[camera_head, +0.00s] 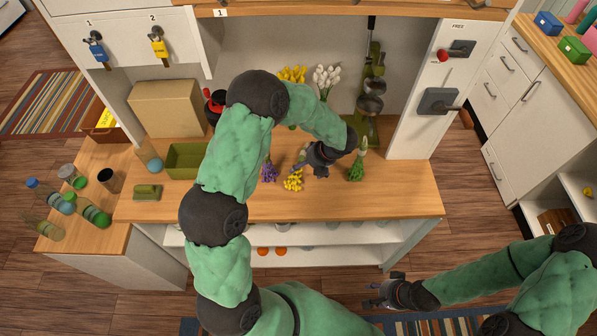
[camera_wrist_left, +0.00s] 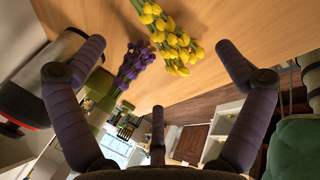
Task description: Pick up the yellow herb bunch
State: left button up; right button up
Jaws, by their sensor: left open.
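The yellow herb bunch (camera_head: 293,182) lies on the wooden worktop, just below and left of my left gripper (camera_head: 310,160) in the head view. In the left wrist view the yellow herb bunch (camera_wrist_left: 172,40) shows between the spread fingers of my left gripper (camera_wrist_left: 160,45), near the top. The left fingers are open and hold nothing; I cannot tell the exact gap to the bunch. A purple bunch (camera_head: 268,172) lies left of the yellow one, also in the wrist view (camera_wrist_left: 133,65). My right gripper (camera_head: 383,290) hangs off the worktop's front, fingers apart and empty.
A green bunch (camera_head: 357,168) lies right of my left gripper. Yellow flowers (camera_head: 292,74) and white flowers (camera_head: 326,80) stand at the back. A green bin (camera_head: 184,161) and a cardboard box (camera_head: 166,107) stand left. The worktop's front right is clear.

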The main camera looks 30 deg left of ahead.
aim_at(298, 171)
pick_arm(q)
jog(key=x, duration=0.3)
jog(key=shift+w+a+f, duration=0.15)
jog(key=shift+f, duration=0.2)
jog(key=shift+b+x, duration=0.35)
jog(key=shift+x, duration=2.25)
jog(key=shift+s+a+r, duration=0.1)
jog(key=shift+s+a, duration=0.05)
jog(key=shift+s, duration=0.1)
jog(key=c, duration=1.2)
notch_tip(298, 171, up, 10)
jog(key=shift+w+r+p, duration=0.1)
jog(key=shift+p, duration=0.5)
jog(key=o, duration=0.4)
jog(key=shift+c, duration=0.2)
jog(key=c, duration=0.8)
